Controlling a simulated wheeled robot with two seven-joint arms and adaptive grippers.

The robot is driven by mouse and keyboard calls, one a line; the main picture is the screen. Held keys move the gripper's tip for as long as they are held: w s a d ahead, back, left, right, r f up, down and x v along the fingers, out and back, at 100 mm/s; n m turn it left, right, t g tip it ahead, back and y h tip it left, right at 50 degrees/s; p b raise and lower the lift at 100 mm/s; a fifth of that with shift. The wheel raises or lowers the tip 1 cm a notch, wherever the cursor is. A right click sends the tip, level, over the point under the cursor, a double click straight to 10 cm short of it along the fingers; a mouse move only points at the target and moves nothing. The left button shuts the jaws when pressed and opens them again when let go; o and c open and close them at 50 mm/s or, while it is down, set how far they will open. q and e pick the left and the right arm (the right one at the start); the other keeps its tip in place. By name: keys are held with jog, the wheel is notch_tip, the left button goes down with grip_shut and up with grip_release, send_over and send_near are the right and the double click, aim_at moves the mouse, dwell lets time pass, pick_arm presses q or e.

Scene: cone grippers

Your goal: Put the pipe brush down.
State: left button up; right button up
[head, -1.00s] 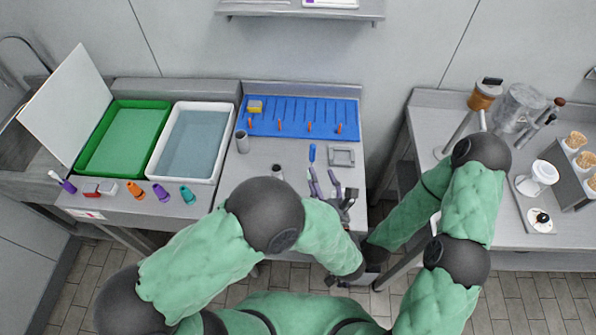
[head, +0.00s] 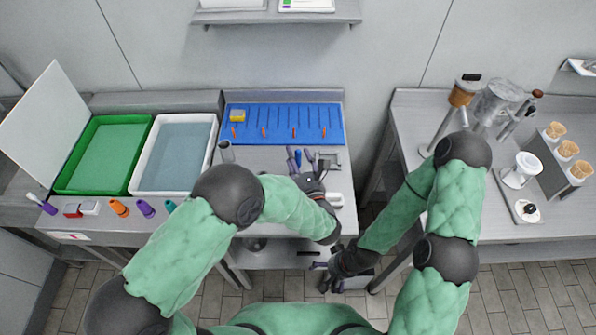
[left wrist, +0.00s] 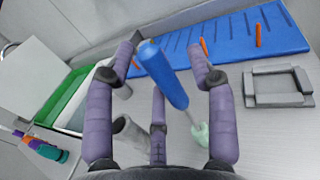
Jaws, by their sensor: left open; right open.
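The pipe brush shows in the left wrist view with a blue handle (left wrist: 165,78), a thin pale shaft and a pale green tip (left wrist: 201,134). It slants between the spread purple fingers of my left gripper (left wrist: 163,50). I cannot tell whether it touches the fingers or the worktop. In the head view, its blue handle (head: 298,158) shows between the fingertips of my left gripper (head: 299,156), which is open over the worktop. My right gripper (head: 321,276) is open and empty, low in front of the worktop's front edge.
A blue mat (head: 283,118) with orange pegs lies behind. A square grey frame (left wrist: 253,88) lies right of the brush. A grey cup (head: 227,152) stands left, beside a white basin (head: 152,152) and a green tray (head: 80,160). A separate right counter (head: 408,112) holds coffee gear.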

pick_arm(q)
jog(key=shift+w, duration=0.1)
grip_shut()
jog(key=shift+r, duration=0.1)
